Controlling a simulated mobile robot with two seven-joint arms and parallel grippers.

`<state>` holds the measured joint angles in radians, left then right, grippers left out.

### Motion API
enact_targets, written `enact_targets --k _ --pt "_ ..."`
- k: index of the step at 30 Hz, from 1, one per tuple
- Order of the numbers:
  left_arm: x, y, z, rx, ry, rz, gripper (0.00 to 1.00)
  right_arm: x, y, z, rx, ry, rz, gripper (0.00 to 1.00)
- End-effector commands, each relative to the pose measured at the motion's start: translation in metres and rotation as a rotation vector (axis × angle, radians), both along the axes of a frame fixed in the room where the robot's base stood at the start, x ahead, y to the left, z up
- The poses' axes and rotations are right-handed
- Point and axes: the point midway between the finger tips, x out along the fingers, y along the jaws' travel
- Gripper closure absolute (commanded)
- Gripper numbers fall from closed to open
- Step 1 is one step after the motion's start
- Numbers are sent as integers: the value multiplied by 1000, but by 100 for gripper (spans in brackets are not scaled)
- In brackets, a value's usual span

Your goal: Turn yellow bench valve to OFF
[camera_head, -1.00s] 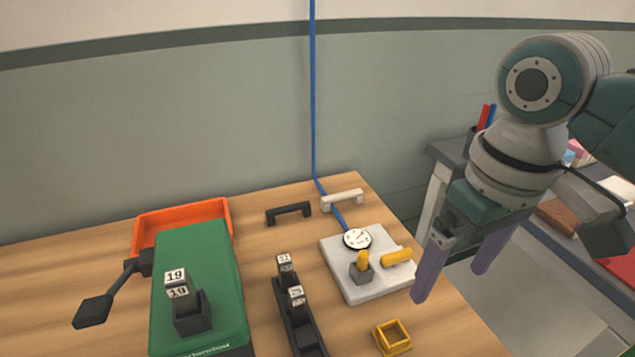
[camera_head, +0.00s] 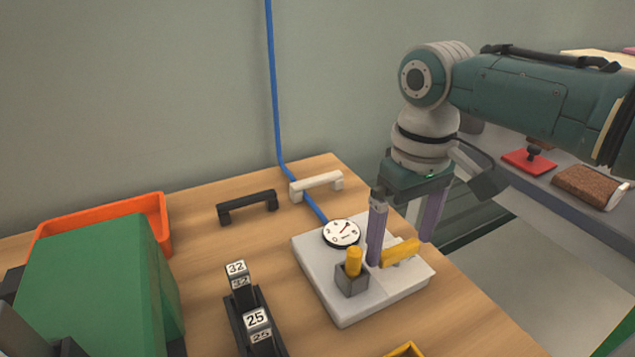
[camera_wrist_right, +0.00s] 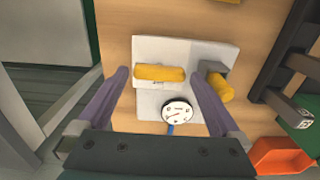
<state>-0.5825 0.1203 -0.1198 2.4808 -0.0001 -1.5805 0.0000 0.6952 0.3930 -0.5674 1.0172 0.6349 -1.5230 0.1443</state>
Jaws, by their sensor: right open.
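The yellow valve handle (camera_head: 401,252) lies on a light grey panel (camera_head: 345,312) at the table's right side. A round white gauge (camera_head: 341,233) sits behind it, and a yellow peg in a grey block (camera_head: 352,276) stands to its left. My right gripper (camera_head: 402,250) is open at the handle, one purple finger on each side in the head view. In the right wrist view the handle (camera_wrist_right: 160,73) lies crosswise ahead of the open fingers (camera_wrist_right: 160,78). I cannot tell whether a finger touches it.
A green box (camera_head: 95,275) and an orange tray (camera_head: 160,215) stand on the left. A black handle (camera_head: 247,205) and a white handle (camera_head: 316,185) are at the back. Number blocks (camera_head: 255,322) stand in front. A blue hose (camera_head: 272,90) runs down the wall to the gauge.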

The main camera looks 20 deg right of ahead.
Motion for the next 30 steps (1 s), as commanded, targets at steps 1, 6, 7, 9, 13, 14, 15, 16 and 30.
enact_targets --k 1,6,7,9,13,14,15,16,30 --pt "0 0 -4 0 0 0 50 0 0 -7 0 2 -1 0" --pt "0 0 -5 0 -1 0 50 0 0 -13 -1 0 0 0" --pt "0 0 -5 0 -1 0 50 0 0 -13 -1 0 0 0" --pt "0 0 -5 0 -1 0 50 0 0 -12 -1 0 0 0" --pt "0 0 -4 0 -1 0 50 0 0 -12 -1 0 0 3" --pt "0 0 -4 0 -1 0 50 0 0 -12 -1 0 0 7" --pt "0 0 -4 0 -1 0 50 0 0 -12 -1 0 0 11" --pt "0 0 -4 0 -1 0 50 0 0 -12 -1 0 0 15" --pt "1 0 -4 0 -2 0 50 0 0 -12 -1 0 0 68"
